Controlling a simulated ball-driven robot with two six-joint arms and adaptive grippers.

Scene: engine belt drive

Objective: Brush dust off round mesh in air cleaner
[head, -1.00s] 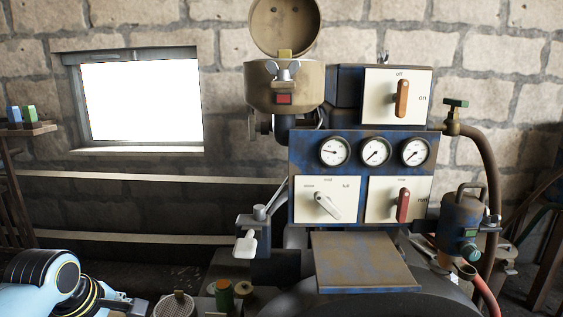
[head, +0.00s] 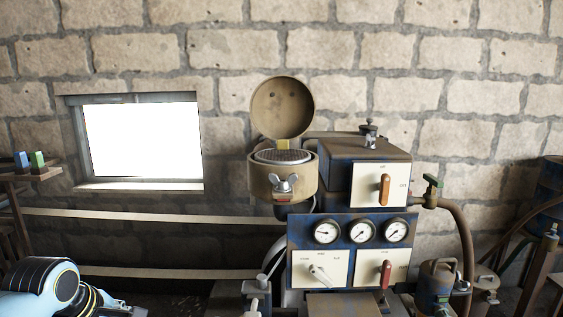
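The air cleaner is a tan round bowl (head: 264,181) at the upper left of the engine. Its round lid (head: 281,107) stands open behind it. A round grey mesh (head: 283,156) lies in the bowl's open top; I cannot make out dust on it. A wing nut (head: 285,184) sits on the bowl's front. My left gripper (head: 128,312) is low at the left, cut off by the bottom edge, well apart from the air cleaner; its fingers are too hidden to judge. My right gripper is out of view. No brush is visible.
The blue engine panel has several gauges (head: 361,231) and switches with orange and red handles. A green-handled valve (head: 431,188) and a hose stand at the right. A shelf (head: 32,173) with small blocks is at the left. Space before the window (head: 141,140) is open.

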